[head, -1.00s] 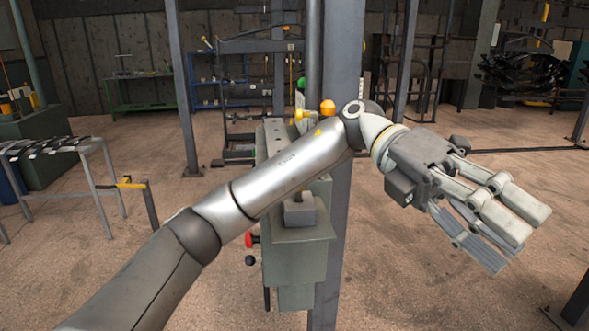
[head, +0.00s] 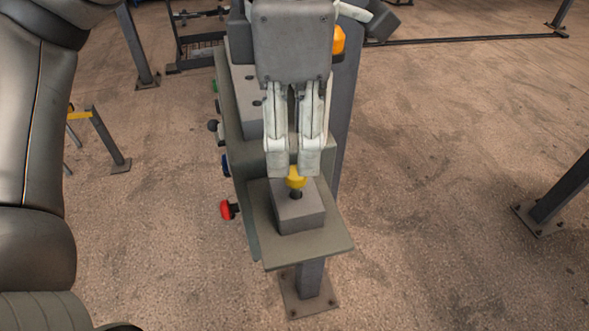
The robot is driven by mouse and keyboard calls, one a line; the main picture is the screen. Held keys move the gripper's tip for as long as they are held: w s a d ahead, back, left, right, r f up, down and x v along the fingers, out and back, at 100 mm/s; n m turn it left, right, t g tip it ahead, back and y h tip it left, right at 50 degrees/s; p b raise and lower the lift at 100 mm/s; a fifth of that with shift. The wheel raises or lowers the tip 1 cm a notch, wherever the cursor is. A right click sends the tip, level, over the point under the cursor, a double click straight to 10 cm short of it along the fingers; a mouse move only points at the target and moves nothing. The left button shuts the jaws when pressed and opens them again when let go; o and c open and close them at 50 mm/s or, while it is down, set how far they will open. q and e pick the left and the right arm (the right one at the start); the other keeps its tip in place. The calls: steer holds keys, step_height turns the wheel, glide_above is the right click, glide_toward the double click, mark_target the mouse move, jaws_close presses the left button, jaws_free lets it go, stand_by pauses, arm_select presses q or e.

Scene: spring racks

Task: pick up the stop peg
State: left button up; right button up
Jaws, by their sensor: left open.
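The stop peg (head: 296,179) has a yellow head and a dark shank and stands upright in a grey block (head: 301,215). The block sits on the shelf of a grey-green stand (head: 335,243). My left gripper (head: 294,165) is right over the peg, pointing down. Its fingers are apart, one on each side of the yellow head, and hide the top of it. I cannot tell whether they touch it. My right gripper is not in view.
A red knob (head: 229,209) and other coloured knobs stick out of the stand's left side. An orange dome (head: 339,40) is behind the gripper. A steel post (head: 560,190) is on the right. The floor (head: 440,200) around is open.

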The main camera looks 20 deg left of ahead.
mark_target(296, 172)
arm_select(q)
steer(key=shift+f, duration=0.75)
steer(key=f+p, duration=0.1)
steer(key=f, duration=0.2)
steer(key=f+p, duration=0.1)
steer(key=shift+w+d+f+p, duration=0.15)
steer(key=shift+w+p, duration=0.1)
steer(key=shift+p, duration=0.05)
steer(key=shift+f, duration=0.5)
steer(key=shift+c, duration=1)
jaws_close()
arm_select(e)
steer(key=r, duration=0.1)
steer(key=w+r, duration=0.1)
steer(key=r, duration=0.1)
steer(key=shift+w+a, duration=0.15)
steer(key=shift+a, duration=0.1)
